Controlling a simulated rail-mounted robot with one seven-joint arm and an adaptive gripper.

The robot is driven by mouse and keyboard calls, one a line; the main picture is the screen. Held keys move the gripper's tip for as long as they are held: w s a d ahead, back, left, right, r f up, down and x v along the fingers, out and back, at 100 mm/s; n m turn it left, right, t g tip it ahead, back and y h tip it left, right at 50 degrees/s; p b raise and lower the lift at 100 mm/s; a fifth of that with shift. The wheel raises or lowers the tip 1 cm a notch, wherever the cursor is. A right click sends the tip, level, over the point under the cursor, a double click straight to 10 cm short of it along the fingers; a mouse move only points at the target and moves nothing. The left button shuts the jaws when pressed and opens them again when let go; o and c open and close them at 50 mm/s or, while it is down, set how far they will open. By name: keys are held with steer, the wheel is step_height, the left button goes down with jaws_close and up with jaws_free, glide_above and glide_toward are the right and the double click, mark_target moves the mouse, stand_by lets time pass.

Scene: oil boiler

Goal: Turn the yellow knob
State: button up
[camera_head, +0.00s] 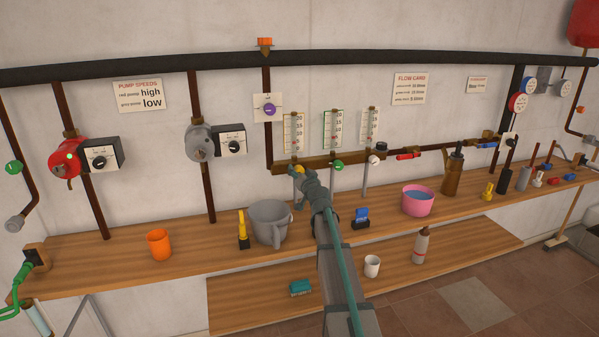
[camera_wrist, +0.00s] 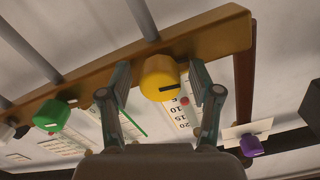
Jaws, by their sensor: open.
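The yellow knob (camera_wrist: 159,78) is round with a dark slot mark on its face, and sits on the brown manifold bar (camera_wrist: 205,38). In the wrist view my gripper (camera_wrist: 161,92) is open, with one finger on each side of the knob and a visible gap to each. In the head view the yellow knob (camera_head: 299,170) shows only in part, just above my gripper (camera_head: 298,186), which hides the rest. The matching flow gauge (camera_head: 294,133) stands above it on the wall.
A green knob (camera_head: 338,166) and a white knob (camera_head: 374,160) sit on the same bar to the right. A purple knob (camera_head: 269,110) is on a wall plate at the upper left. A grey pot (camera_head: 268,222) and a pink basin (camera_head: 417,201) stand on the wooden shelf below.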

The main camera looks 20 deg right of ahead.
steer(key=c, duration=1.1)
steer(key=shift+c, duration=0.2)
steer(key=m+b, duration=0.1)
steer(key=m, duration=0.1)
steer(key=shift+f+m, duration=0.1)
steer(key=shift+m, duration=0.3)
steer(key=m+b, duration=0.1)
steer(key=m, duration=0.2)
steer(key=shift+m, duration=0.3)
steer(key=m, duration=0.6)
steer(key=shift+m, duration=0.4)
